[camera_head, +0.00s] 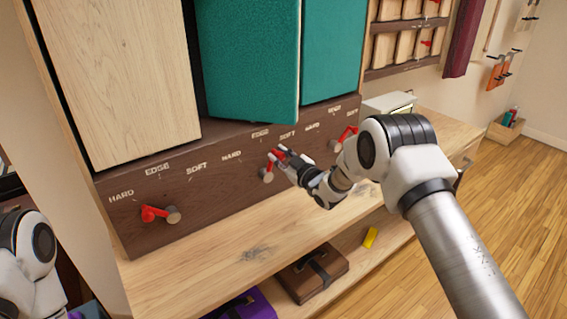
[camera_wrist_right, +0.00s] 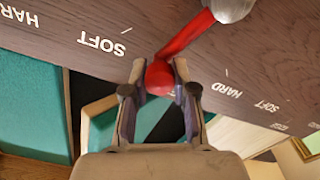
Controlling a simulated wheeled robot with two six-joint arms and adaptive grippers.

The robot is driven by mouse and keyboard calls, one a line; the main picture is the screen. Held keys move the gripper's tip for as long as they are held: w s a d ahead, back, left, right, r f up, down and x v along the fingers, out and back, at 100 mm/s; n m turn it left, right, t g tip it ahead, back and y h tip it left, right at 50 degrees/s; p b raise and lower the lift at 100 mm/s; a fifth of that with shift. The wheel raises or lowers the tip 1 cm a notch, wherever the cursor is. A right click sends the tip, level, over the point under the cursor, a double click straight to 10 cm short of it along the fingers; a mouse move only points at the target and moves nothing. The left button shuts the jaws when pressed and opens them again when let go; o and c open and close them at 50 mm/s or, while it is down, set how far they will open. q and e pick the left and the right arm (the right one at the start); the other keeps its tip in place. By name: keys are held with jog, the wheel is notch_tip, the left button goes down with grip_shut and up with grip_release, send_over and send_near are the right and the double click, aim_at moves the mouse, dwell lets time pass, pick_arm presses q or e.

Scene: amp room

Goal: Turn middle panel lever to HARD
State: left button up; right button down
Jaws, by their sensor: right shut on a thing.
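The middle panel lever (camera_head: 267,174) has a grey round pivot and a red arm, on a dark wooden strip. It points up and slightly right, between its EDGE (camera_head: 260,133) and SOFT (camera_head: 287,134) labels. Its HARD label (camera_head: 232,155) is to the left. My right gripper (camera_head: 279,154) is shut on the lever's red end. In the right wrist view the red ball end (camera_wrist_right: 159,79) sits between the two fingers, with the SOFT label (camera_wrist_right: 102,45) to the left and a HARD label (camera_wrist_right: 228,90) to the right.
A left lever (camera_head: 155,213) points toward its HARD label. A right lever (camera_head: 347,135) is partly behind my right arm. A teal panel (camera_head: 250,60) hangs above the middle lever. A wooden shelf (camera_head: 190,285) lies below, with a brown case (camera_head: 312,275) under it.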

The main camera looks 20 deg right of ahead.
jog(key=shift+s+a+f+n+b, duration=0.15)
jog(key=shift+a+n+b, duration=0.25)
jog(key=shift+n, duration=0.1)
jog(key=s+a+f+n+b, duration=0.2)
jog(key=a+n+b, duration=0.5)
jog(key=n+b, duration=0.5)
jog(key=shift+s+a+f+b, duration=0.15)
jog(key=shift+s+a+b, duration=0.3)
jog(key=shift+b, duration=0.4)
jog(key=c, duration=0.9)
grip_release()
jog(key=v, duration=1.2)
